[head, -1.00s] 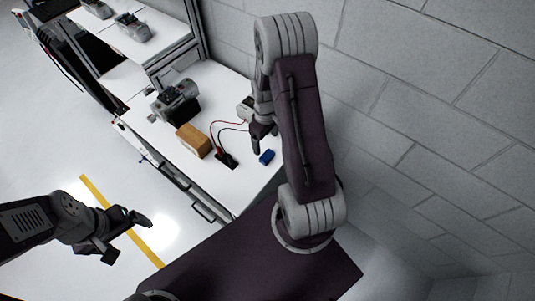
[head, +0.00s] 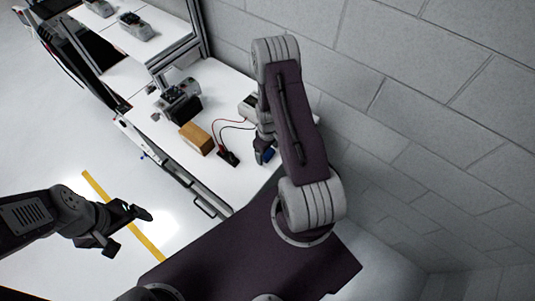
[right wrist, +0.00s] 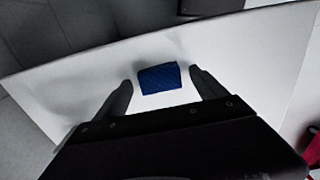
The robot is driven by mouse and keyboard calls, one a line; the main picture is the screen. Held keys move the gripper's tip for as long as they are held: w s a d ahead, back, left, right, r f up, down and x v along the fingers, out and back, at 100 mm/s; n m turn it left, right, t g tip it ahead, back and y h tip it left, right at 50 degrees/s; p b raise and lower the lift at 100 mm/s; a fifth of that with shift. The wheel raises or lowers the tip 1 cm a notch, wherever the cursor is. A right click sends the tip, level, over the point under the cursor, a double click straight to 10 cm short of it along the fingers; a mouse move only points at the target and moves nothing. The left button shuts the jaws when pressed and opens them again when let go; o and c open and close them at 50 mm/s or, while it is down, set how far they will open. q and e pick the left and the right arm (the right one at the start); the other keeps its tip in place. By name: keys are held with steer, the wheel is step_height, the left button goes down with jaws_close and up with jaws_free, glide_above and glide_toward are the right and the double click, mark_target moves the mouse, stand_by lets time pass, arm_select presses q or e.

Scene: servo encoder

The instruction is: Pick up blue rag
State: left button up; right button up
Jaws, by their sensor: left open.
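The blue rag (head: 268,155) is a small folded block lying on the white table near its front right corner. In the right wrist view the blue rag (right wrist: 159,77) lies between and slightly beyond the fingertips, apart from both. My right gripper (right wrist: 163,84) is open and empty, with white table showing on both sides of the rag. In the head view my right gripper (head: 263,150) is low over the table at the rag and partly covers it. My left gripper (head: 127,233) is open and empty over the floor, away from the table.
On the white table (head: 175,139), a brown box (head: 197,138) and a dark device (head: 229,158) with red and black leads stand left of the rag. A grey machine (head: 179,100) stands farther back. A brick wall (head: 420,120) rises on the right.

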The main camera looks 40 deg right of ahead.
mark_target(267, 154)
steer(key=c, duration=1.3)
steer(key=shift+r, duration=0.1)
steer(key=r+b, duration=0.1)
steer(key=r, duration=0.1)
steer(key=r+b, duration=0.1)
steer(key=r, duration=0.1)
steer(key=shift+s+a, duration=0.2)
steer(key=s+a+r+b, duration=0.1)
steer(key=s+a+r, duration=0.6)
steer(key=a, duration=0.1)
steer(key=shift+s+b, duration=0.4)
